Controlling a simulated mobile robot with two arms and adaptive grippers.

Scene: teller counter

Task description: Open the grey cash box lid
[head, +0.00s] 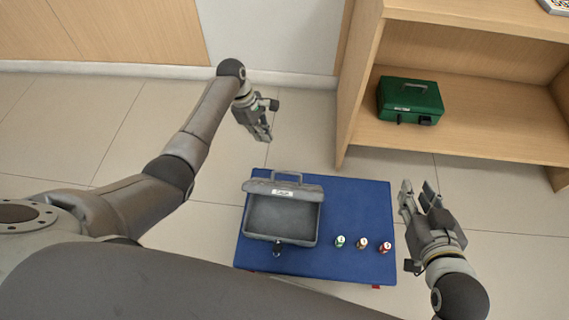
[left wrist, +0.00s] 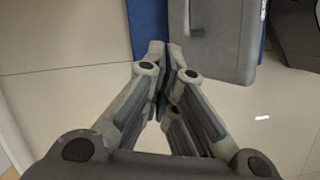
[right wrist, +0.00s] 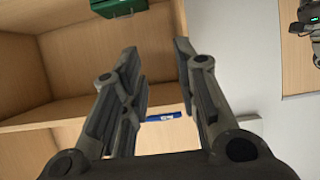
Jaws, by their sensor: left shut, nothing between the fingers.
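The grey cash box (head: 281,220) sits on the left part of a blue-topped stand (head: 360,200). Its lid (head: 262,187), with a handle and a white label, stands raised at the back, and the grey inside of the box shows. Part of the grey box (left wrist: 228,45) is also at the top of the left wrist view. My left gripper (head: 266,137) is shut and empty, behind and left of the lid, apart from it. My right gripper (head: 417,192) is open and empty, beyond the stand's right edge. It shows open in the right wrist view (right wrist: 157,60) too.
Three small numbered cylinders, green (head: 340,241), brown (head: 362,243) and red (head: 384,247), stand right of the box. A green cash box (head: 410,101) sits on a wooden shelf (head: 470,139) at the back right. Tiled floor (head: 120,130) lies open at the left.

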